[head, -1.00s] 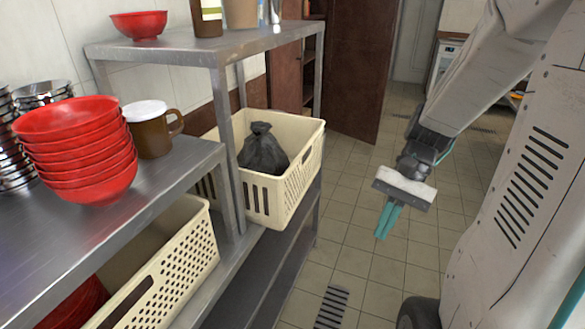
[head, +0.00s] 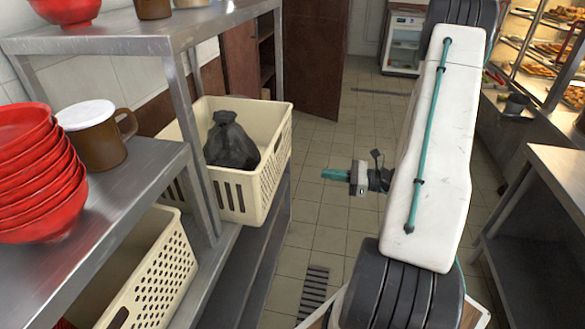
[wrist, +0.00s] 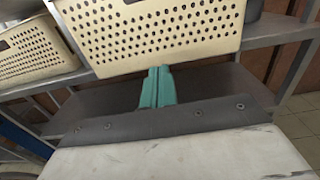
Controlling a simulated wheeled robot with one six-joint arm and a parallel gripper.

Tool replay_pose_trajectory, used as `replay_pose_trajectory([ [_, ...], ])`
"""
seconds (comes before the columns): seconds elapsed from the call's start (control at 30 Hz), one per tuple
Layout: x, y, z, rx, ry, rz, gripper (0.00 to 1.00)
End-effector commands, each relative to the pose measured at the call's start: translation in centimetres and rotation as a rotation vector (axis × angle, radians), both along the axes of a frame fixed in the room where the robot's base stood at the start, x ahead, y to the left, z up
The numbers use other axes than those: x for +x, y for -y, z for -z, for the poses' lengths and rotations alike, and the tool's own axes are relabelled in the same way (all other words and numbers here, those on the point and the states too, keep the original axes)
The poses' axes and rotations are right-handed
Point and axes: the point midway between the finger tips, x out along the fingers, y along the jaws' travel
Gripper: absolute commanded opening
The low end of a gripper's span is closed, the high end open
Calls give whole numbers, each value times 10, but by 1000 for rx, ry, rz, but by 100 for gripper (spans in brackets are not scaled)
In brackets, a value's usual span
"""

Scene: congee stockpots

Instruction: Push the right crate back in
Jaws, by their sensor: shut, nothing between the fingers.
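The right crate (head: 270,185) is a cream perforated plastic box on the middle shelf, with a black bag (head: 231,143) in it. Its front juts out past the shelf edge toward the aisle. My gripper (head: 326,174) has teal fingers, shut and empty, and points left at the crate's front across a gap. In the wrist view the fingertips (wrist: 158,72) appear just below the crate's perforated front wall (wrist: 160,32). I see no clear contact.
A second cream crate (head: 160,275) sits on the same shelf to the left, also at the left of the wrist view (wrist: 35,52). Red bowls (head: 40,180) and a brown mug (head: 95,140) stand on the counter above. The tiled aisle (head: 325,215) is open; a steel table (head: 560,175) stands right.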

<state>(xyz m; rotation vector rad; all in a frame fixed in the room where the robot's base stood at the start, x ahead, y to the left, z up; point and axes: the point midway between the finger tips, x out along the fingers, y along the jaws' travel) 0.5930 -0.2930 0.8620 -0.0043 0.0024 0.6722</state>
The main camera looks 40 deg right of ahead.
Motion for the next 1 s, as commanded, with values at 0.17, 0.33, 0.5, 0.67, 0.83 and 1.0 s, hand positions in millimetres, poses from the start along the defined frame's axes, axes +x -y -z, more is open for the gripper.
replay_pose_trajectory([
  [0.17, 7, 5, -1, 7, 1, 27, 0],
  [0.33, 34, -14, -1, 6, 2, 28, 0],
  [0.5, 63, -36, -1, 5, 1, 27, 0],
  [0.67, 85, -53, -1, 4, 1, 28, 0],
  [0.83, 97, -62, -1, 4, 1, 28, 0],
  [1.0, 101, -65, -1, 5, 0, 28, 0],
])
